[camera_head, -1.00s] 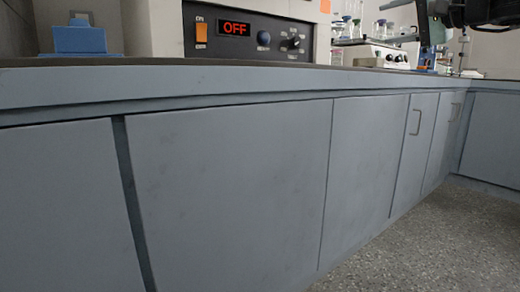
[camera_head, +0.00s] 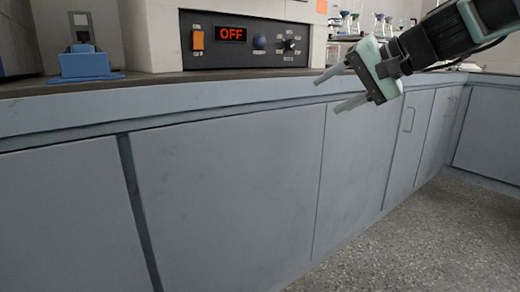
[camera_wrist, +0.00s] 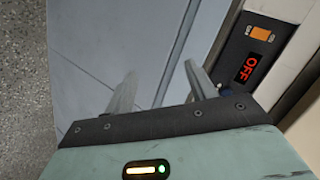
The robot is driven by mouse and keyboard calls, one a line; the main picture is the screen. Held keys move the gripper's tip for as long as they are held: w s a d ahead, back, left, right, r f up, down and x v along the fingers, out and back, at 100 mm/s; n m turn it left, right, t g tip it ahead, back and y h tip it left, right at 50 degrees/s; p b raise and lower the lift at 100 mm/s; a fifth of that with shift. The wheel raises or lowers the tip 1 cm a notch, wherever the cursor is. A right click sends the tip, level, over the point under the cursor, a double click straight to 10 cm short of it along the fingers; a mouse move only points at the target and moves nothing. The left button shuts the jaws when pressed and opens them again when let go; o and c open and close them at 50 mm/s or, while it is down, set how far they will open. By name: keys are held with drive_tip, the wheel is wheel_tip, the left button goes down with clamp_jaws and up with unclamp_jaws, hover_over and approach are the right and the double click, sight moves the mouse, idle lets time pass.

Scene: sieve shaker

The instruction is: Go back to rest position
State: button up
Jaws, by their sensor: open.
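My gripper (camera_head: 340,90) is open and empty in the head view, in front of the counter's edge and to the right of the machine's control panel. Its two fingers point left and slightly down, apart from each other. In the wrist view the two fingers (camera_wrist: 160,85) are spread with nothing between them. The sieve shaker's control panel (camera_head: 270,60) shows a lit red OFF display (camera_head: 231,34) and an orange switch (camera_head: 198,40). The OFF display also shows in the wrist view (camera_wrist: 248,68), beyond the right finger.
A blue device (camera_head: 85,64) stands on the counter (camera_head: 200,95) at the left. Glassware (camera_head: 365,22) stands at the back right. Grey cabinet doors (camera_head: 225,185) fill the front below. The speckled floor (camera_head: 400,245) at the right is clear.

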drive_tip(key=s+a+f+n+g+h+p, duration=0.2)
drive_tip(key=s+a+f+n+g+p, duration=0.25)
drive_tip(key=s, duration=0.55)
drive_tip(key=s+d+f+n+g+h+p, duration=0.1)
drive_tip(key=s+d+f+n+h+p, duration=0.25)
drive_tip(key=s, duration=0.75)
drive_tip(key=s+f+n+g+h+p, duration=0.2)
drive_tip(key=s+f+n+h+p, duration=0.3)
drive_tip(key=s, duration=0.6)
wheel_tip(320, 180, up, 38)
drive_tip(key=m+y+p, duration=0.2)
drive_tip(key=p, duration=3.5)
drive_tip(key=shift+w+p, duration=0.25)
drive_tip(key=shift+p, duration=0.05)
